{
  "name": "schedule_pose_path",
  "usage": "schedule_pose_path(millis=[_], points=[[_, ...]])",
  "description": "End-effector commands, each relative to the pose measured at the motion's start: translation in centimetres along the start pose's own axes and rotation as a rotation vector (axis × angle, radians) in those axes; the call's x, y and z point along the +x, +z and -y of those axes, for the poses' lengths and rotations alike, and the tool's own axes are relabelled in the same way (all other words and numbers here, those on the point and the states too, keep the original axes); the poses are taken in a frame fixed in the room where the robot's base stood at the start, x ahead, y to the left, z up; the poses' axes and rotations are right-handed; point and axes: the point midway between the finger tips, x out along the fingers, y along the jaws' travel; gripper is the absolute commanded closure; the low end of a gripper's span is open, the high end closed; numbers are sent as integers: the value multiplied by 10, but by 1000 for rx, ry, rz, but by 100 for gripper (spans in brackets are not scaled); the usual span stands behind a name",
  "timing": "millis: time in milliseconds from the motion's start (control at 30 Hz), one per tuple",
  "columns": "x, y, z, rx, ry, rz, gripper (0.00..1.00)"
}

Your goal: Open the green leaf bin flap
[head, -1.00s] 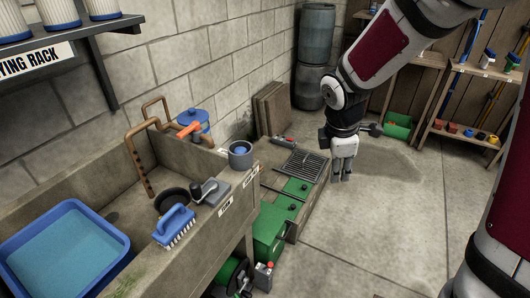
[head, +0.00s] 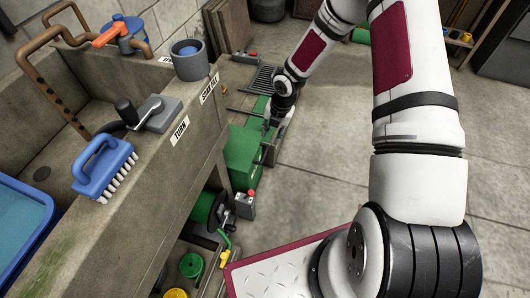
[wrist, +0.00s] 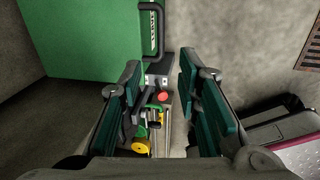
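The green leaf bin (head: 242,152) stands low beside the concrete sink in the head view. In the wrist view a green panel (wrist: 85,40) fills the upper left, with a black bar handle (wrist: 153,42) and a pale label at its right edge. I cannot tell whether the flap is ajar. My gripper (wrist: 158,98) is open, its two green-padded fingers apart with nothing between the tips; the handle lies ahead of them. In the head view my gripper (head: 270,130) is at the bin's right side, partly hidden by its own wrist.
A grey box with a red knob (head: 246,204) and a green hose reel (head: 208,208) sit in front of the bin. Bare floor (head: 310,190) lies to the right.

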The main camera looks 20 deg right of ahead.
Motion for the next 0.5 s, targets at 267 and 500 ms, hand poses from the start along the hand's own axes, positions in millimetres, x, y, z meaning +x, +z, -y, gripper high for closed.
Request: schedule_pose_path(millis=[267, 500], points=[[55, -1, 1, 0, -3, -3, 69], [99, -1, 1, 2, -2, -2, 69]])
